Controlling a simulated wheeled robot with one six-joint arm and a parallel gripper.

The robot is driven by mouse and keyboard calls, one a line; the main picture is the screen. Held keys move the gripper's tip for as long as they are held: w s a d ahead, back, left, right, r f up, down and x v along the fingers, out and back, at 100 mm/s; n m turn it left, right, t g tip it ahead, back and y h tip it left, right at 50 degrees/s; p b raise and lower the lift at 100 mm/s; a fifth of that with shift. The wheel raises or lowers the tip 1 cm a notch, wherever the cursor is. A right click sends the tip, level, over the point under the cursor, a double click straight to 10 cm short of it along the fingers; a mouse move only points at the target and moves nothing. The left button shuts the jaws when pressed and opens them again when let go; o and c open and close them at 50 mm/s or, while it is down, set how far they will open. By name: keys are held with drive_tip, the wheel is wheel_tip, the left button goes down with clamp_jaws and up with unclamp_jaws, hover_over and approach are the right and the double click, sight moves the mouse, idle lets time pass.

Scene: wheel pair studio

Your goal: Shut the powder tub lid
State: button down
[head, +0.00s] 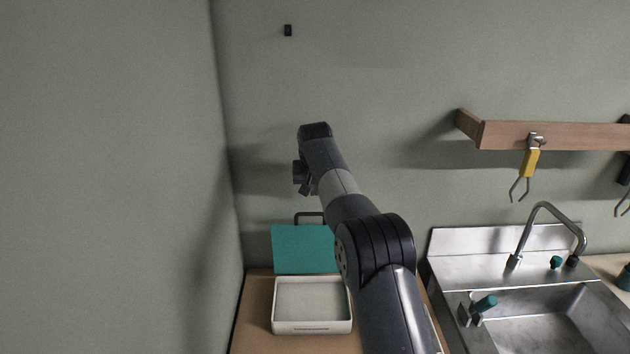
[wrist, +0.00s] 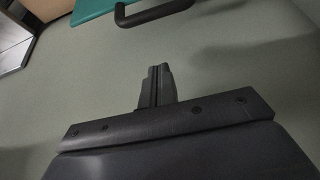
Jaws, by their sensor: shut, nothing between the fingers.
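The powder tub (head: 312,327) is a white, shallow rectangular box on the wooden counter in the head view. Its teal lid (head: 300,249) stands raised at the back of the tub, with a dark bar handle (head: 309,216) along its top edge. The lid's right part is hidden by my arm. My gripper (head: 302,184) is shut and empty, above the lid and apart from it. In the wrist view my gripper (wrist: 157,72) is shut, and the lid (wrist: 95,10) and handle (wrist: 150,12) show at the top edge.
The wooden counter (head: 255,300) meets the wall at the left. A steel sink (head: 560,325) with a faucet (head: 545,208) is to the right. A wooden shelf (head: 560,135) above it holds a yellow-handled tool (head: 529,163). The air above the tub is clear on its left side.

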drive_tip(key=shift+s+f, duration=0.35)
drive_tip(key=shift+f, duration=0.3)
drive_tip(key=shift+s+f, duration=0.4)
drive_tip(key=shift+f, duration=0.25)
drive_tip(key=shift+s+f, duration=0.35)
drive_tip(key=shift+f, duration=0.3)
drive_tip(key=shift+s+b, duration=0.1)
drive_tip(key=shift+b, duration=0.3)
